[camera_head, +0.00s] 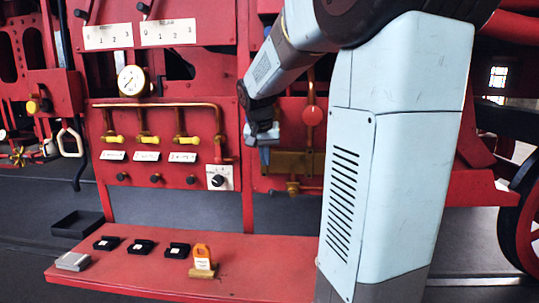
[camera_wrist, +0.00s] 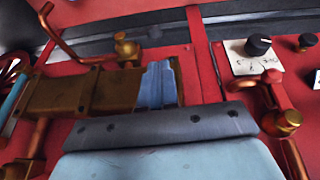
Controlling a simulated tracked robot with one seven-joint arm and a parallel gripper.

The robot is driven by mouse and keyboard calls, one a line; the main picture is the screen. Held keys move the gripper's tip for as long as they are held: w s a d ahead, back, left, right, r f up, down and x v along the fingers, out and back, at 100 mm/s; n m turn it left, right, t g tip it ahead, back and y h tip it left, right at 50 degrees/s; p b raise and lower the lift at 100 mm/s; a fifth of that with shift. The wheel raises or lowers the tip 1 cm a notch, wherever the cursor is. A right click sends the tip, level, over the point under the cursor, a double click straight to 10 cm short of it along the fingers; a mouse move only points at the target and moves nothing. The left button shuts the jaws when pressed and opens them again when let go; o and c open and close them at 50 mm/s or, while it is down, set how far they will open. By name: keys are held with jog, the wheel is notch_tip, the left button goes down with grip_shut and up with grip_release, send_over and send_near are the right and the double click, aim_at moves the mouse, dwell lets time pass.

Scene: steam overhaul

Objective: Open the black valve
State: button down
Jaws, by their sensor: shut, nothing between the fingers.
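A black rotary knob (camera_head: 218,181) sits on a white marked plate at the lower right of the red panel. It also shows in the wrist view (camera_wrist: 258,45), at the upper right. I cannot tell whether this knob is the black valve. A brass valve body (camera_head: 300,163) lies right of my gripper; in the wrist view it (camera_wrist: 85,92) is left of the fingers. My gripper (camera_head: 265,157) is shut and empty, pointing down in front of the red frame. Its blue fingers (camera_wrist: 160,85) are close beside the brass body; I cannot tell whether they touch.
Several yellow-handled valves (camera_head: 148,139) and a copper pipe cross the panel below a gauge (camera_head: 131,81). Small black knobs (camera_head: 155,178) line its lower edge. A red bench (camera_head: 270,265) in front carries black boxes (camera_head: 141,247) and an orange padlock-like item (camera_head: 203,256).

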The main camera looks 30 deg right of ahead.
aim_at(271, 190)
jog(key=x, duration=1)
jog(key=shift+s+f, duration=0.15)
jog(key=shift+s, duration=0.2)
